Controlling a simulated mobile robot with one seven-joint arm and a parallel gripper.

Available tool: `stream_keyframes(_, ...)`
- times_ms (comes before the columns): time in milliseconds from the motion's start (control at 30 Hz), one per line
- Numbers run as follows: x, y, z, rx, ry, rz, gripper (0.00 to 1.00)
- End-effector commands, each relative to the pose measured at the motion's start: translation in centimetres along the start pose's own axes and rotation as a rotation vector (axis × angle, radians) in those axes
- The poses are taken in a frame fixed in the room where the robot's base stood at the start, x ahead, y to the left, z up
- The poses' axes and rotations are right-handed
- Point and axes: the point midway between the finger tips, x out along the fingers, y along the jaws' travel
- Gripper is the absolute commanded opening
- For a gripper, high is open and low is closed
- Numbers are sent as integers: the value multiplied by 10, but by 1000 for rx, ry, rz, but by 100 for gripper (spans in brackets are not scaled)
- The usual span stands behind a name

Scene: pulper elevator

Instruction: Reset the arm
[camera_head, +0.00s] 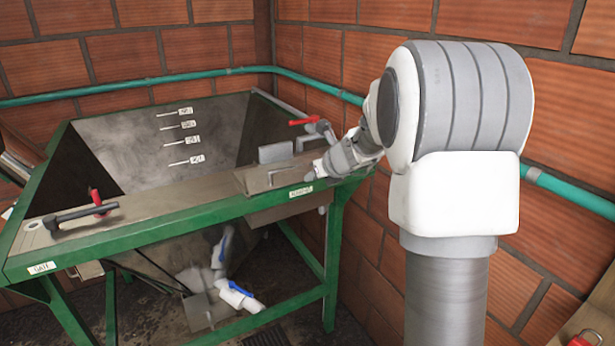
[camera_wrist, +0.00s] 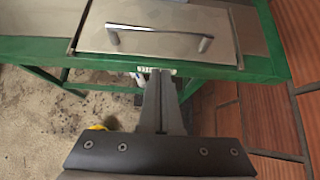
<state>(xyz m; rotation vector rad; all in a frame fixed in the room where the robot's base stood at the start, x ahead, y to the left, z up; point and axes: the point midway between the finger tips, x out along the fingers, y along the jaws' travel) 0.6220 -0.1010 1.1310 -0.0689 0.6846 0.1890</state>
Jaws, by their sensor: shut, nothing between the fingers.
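My gripper (camera_wrist: 162,88) is shut and empty in the wrist view. Its fingertips lie in front of the green front rail (camera_wrist: 95,59) of the hopper bench, overlapping a small white label there. I cannot tell how far they are from the rail. A metal plate with a bar handle (camera_wrist: 158,40) is just beyond the fingertips. In the head view my arm reaches left from its large white joint to the right end of the bench (camera_head: 130,245). The fingers are not clear in that view.
The hopper (camera_head: 130,140) has several level labels on its inner wall. A red-and-black gate handle (camera_head: 90,206) is at the left and a red lever (camera_head: 303,122) at the back right. Pipes with blue valves (camera_head: 240,295) are below. A teal pipe (camera_head: 565,192) and brick walls enclose the corner.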

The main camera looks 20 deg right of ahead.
Motion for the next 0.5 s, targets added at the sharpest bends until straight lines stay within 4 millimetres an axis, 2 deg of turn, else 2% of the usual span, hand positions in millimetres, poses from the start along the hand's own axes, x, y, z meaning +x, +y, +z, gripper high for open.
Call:
stream_keyframes(33, -15, 0, 3, 0, -4, -2, 0)
stream_keyframes(200, -49, 0, 2, 1, -2, -2, 0)
stream_keyframes(333, -68, 0, 2, 0, -2, -2, 0)
stream_keyframes(500, -80, 0, 1, 1, 0, -1, 0)
